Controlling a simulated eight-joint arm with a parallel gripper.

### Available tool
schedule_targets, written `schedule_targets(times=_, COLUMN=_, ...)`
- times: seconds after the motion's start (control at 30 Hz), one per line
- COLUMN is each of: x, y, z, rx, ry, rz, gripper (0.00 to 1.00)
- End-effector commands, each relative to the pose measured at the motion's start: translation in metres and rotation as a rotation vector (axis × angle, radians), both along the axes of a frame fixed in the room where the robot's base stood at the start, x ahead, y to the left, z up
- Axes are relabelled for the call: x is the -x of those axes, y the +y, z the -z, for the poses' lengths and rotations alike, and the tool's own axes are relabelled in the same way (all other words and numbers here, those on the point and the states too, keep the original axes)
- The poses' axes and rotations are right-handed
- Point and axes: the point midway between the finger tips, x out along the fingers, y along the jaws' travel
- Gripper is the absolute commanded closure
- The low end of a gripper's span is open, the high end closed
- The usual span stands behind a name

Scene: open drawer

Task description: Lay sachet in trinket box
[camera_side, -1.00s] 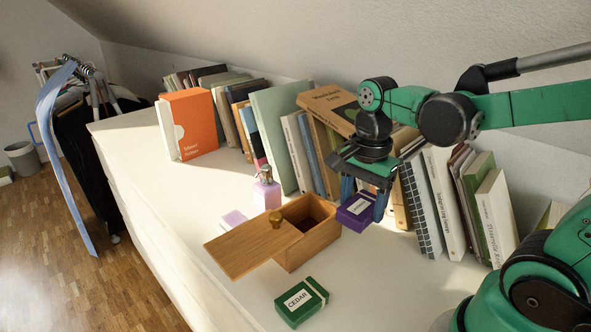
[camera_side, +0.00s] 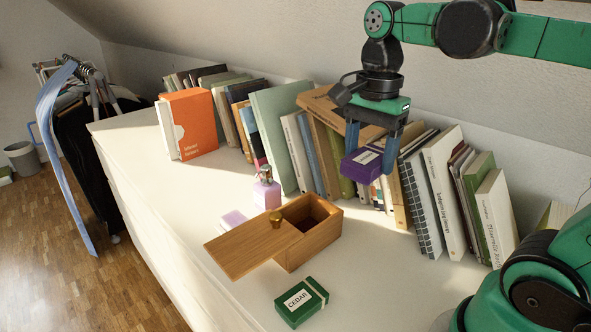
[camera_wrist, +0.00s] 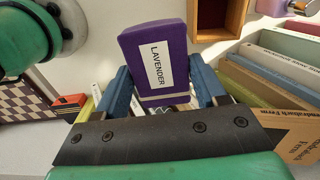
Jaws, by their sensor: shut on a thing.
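My gripper (camera_side: 370,150) is shut on a purple sachet (camera_side: 361,166) and holds it in the air in front of the row of books. In the wrist view the sachet (camera_wrist: 156,60) sits between the blue fingers, and its white label reads LAVENDER. The wooden trinket box (camera_side: 318,245) stands on the white top, below and to the left of the gripper. Its lid (camera_side: 245,251), with a round knob, is slid partly off to the left, leaving the right part of the box open. The box's edge (camera_wrist: 194,28) also shows at the top of the wrist view.
A green CEDAR packet (camera_side: 301,303) lies in front of the box. A pink bottle (camera_side: 266,193) and a pale pink block (camera_side: 232,221) stand behind and left of it. Books (camera_side: 440,185) line the wall close behind the gripper. The left front of the top is clear.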

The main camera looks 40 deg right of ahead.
Motion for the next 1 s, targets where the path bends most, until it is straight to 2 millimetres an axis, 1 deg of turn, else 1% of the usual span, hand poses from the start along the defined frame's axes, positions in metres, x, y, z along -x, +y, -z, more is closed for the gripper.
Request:
schedule_targets(times=0.07, x=-0.003, y=0.000, z=0.001, rx=0.000, ry=0.000, rz=0.001, gripper=0.94)
schedule_targets(times=0.13, x=-0.010, y=0.000, z=0.004, rx=0.000, ry=0.000, rz=0.004, gripper=0.94)
schedule_targets(times=0.27, x=-0.034, y=0.002, z=0.016, rx=0.000, ry=0.000, rz=0.016, gripper=0.94)
schedule_targets(times=0.4, x=-0.065, y=0.005, z=0.037, rx=0.000, ry=0.000, rz=0.033, gripper=0.94)
schedule_targets(times=0.5, x=-0.083, y=0.008, z=0.053, rx=0.000, ry=-0.001, rz=0.044, gripper=0.94)
schedule_targets(times=0.6, x=-0.095, y=0.011, z=0.066, rx=0.000, ry=-0.001, rz=0.054, gripper=0.94)
schedule_targets(times=0.77, x=-0.104, y=0.014, z=0.078, rx=0.000, ry=-0.001, rz=0.062, gripper=0.94)
schedule_targets(times=1.0, x=-0.105, y=0.014, z=0.095, rx=0.000, ry=-0.001, rz=0.063, gripper=0.94)
